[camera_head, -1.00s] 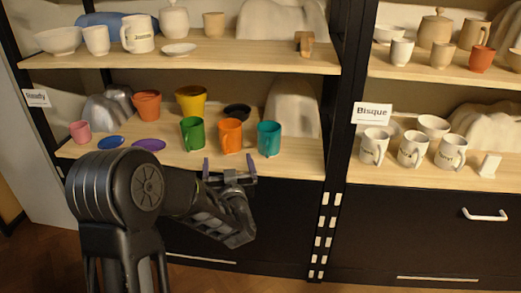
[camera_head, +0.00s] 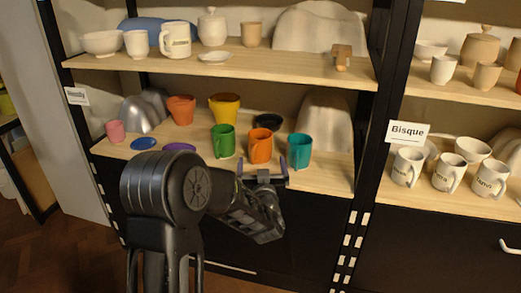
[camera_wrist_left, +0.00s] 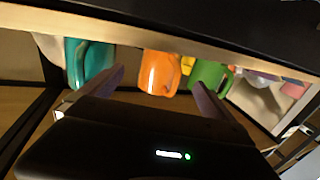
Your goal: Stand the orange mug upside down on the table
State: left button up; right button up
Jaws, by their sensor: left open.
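The orange mug (camera_head: 260,148) stands on the middle shelf near its front edge, between a green mug (camera_head: 223,140) and a teal mug (camera_head: 299,151). It appears upright in the head view. My left gripper (camera_head: 262,168) is open and empty at the front edge of the shelf, in front of the orange mug. In the left wrist view, which looks inverted, the orange mug (camera_wrist_left: 158,74) shows between and beyond the two spread fingers (camera_wrist_left: 160,90). Contact with the mug is not visible. My right gripper is not in view. No table is clearly shown.
The shelf (camera_head: 325,178) also holds an orange pot (camera_head: 181,109), a yellow pot (camera_head: 224,107), a dark bowl (camera_head: 268,121), a pink cup (camera_head: 115,131) and small plates. An upper shelf (camera_head: 290,68) hangs above. A black post stands at right, beside the Bisque shelf.

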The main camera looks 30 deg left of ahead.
aim_at(260, 146)
pick_arm(q)
jog(key=b+x, duration=0.1)
jog(key=x, duration=0.8)
jog(key=shift+a, duration=0.1)
jog(key=shift+r, duration=0.1)
jog(key=c, duration=1.5)
jog(key=shift+o, duration=0.2)
jog(key=shift+r+p, duration=0.9)
jog(key=shift+r, duration=0.35)
jog(key=v, duration=1.4)
jog(key=shift+p, duration=0.3)
